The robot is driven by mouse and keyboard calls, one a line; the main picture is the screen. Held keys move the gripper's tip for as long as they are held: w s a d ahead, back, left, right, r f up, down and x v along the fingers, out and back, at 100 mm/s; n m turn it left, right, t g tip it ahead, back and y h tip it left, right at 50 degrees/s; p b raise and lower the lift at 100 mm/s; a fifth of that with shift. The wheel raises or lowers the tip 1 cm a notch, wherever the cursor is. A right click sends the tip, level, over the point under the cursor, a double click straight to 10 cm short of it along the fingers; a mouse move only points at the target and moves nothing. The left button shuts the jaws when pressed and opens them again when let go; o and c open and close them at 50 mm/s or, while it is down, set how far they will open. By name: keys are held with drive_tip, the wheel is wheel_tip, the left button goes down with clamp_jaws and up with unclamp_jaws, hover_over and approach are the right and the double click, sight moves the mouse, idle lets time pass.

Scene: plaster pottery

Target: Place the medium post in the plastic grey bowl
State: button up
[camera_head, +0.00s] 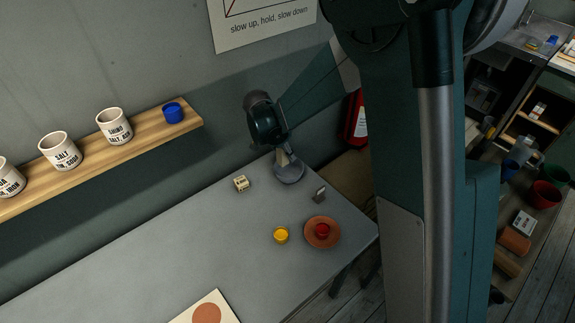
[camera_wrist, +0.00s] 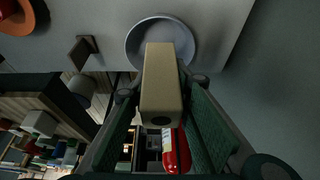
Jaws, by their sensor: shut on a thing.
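A tan, square-sided post (camera_wrist: 160,80) is held between the fingers of my gripper (camera_wrist: 162,95) in the wrist view, with its long side running away from the camera. The round plastic grey bowl (camera_wrist: 134,42) is beyond the post's far end. The post overlaps part of the bowl in that view, so I cannot tell whether they touch. In the head view my gripper (camera_head: 283,152) is right above the bowl (camera_head: 289,179), near the wall side of the grey table. The post is hard to make out there.
A wooden shelf (camera_head: 90,180) with mugs is on the wall. The table's left part is mostly clear.

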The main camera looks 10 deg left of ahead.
sight(279, 152)
drive_tip(key=shift+f, duration=1.1)
drive_tip(key=shift+f, duration=1.9)
drive_tip(key=shift+f+b, duration=0.55)
drive_tip(key=shift+b, duration=0.15)
drive_tip(key=o, duration=1)
drive_tip(key=shift+r+p, duration=0.25)
drive_tip(key=shift+p, duration=0.05)
drive_tip(key=shift+r+p, duration=0.4)
drive_tip(key=v, duration=1.2)
drive_tip(key=shift+w, duration=0.1)
